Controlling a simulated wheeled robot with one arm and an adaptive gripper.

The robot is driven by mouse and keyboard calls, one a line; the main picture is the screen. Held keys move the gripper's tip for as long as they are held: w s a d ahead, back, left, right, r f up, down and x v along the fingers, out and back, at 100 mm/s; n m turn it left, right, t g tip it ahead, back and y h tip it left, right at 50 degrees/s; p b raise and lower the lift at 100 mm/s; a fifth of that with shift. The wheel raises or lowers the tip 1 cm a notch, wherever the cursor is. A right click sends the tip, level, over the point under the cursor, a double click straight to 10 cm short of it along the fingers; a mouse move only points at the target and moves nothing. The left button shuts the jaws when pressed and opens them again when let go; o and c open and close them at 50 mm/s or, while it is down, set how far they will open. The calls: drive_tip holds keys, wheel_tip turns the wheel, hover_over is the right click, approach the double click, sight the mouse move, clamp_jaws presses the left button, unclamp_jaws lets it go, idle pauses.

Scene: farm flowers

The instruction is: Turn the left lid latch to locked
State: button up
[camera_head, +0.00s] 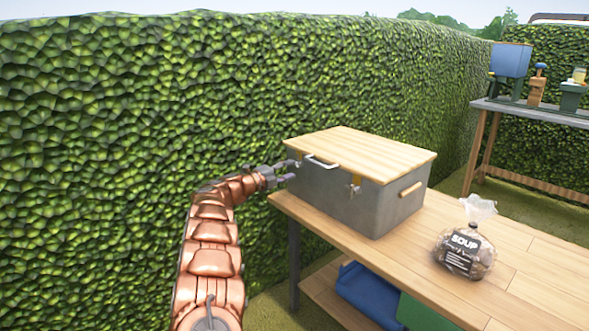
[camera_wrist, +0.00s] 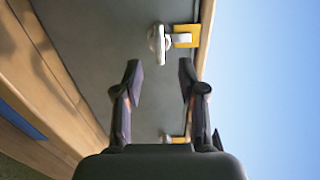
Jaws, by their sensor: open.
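The grey box (camera_head: 340,198) with a wooden lid (camera_head: 370,153) stands on the wooden table; the lid lies shut. My gripper (camera_head: 291,170) is open and empty at the left end of the box's front face. In the wrist view the picture is turned sideways, and the left lid latch (camera_wrist: 158,40) is a silver knob beside a yellow plate, just beyond the open fingertips (camera_wrist: 158,75), apparently untouched. In the head view this latch is mostly hidden at the gripper. The right latch (camera_head: 353,188) shows on the front face, and lies between the finger bases in the wrist view (camera_wrist: 172,138).
A bag of soup mix (camera_head: 466,250) sits on the table (camera_head: 520,270) right of the box. A blue crate (camera_head: 365,292) and a green one (camera_head: 425,315) are below. A hedge (camera_head: 120,130) rises close behind my arm. Another table (camera_head: 535,112) stands at the back right.

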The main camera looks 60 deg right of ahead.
drive_tip(key=v, duration=0.8)
drive_tip(key=shift+w, duration=0.1)
idle(0.4)
